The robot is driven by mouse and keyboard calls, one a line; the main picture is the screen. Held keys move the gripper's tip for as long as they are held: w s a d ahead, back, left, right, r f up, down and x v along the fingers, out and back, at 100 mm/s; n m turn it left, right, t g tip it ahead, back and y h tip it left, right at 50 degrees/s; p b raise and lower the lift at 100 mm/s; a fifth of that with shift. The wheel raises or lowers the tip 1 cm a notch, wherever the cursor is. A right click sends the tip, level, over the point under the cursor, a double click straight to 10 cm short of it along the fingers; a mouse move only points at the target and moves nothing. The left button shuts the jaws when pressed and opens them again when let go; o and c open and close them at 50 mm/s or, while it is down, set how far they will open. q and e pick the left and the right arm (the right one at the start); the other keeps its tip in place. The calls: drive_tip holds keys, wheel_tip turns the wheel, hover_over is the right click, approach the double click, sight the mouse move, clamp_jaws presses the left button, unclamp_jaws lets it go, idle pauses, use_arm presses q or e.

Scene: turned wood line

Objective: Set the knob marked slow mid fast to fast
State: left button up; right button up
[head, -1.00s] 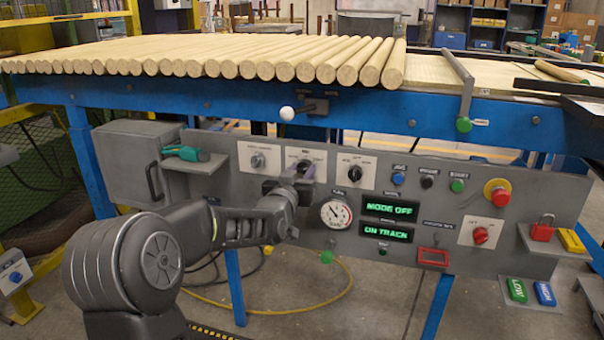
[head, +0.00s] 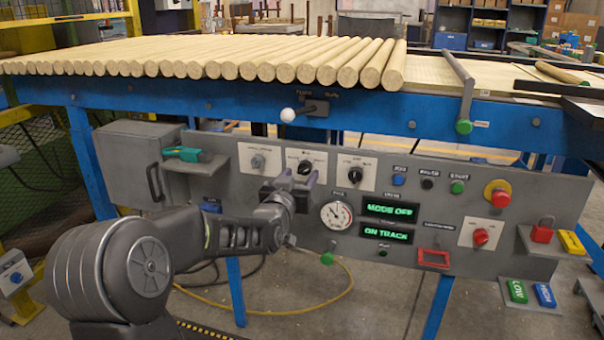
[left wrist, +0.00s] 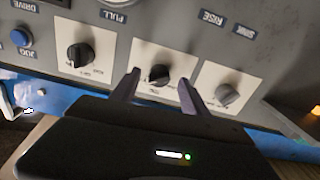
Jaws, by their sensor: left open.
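Three knobs on white plates sit in a row on the grey panel. A black knob (head: 305,167) is in the middle, between a grey knob (head: 258,161) and another black knob (head: 355,172). The lettering is too small to read surely, so I cannot confirm which plate says slow mid fast or where its pointer stands. My left gripper (head: 298,179) is open just below the middle knob. In the left wrist view, its fingers (left wrist: 159,80) stand either side of the middle knob (left wrist: 158,75) and appear apart from it. My right gripper is not in view.
A gauge (head: 336,215) and two green-lit displays, MODE OFF (head: 390,209) and ON TRACK (head: 387,234), lie right of my gripper. A shelf with a green tool (head: 187,154) juts out at left. A white-balled lever (head: 288,115) sits above the knobs.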

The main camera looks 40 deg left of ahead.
use_arm(q)
drive_tip(key=v, duration=0.5)
drive_tip(key=shift+s+d+p, duration=0.15)
drive_tip(key=shift+s+p, duration=0.15)
drive_tip(key=shift+s, duration=0.05)
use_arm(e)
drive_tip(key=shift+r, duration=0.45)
use_arm(q)
drive_tip(key=shift+f, duration=0.1)
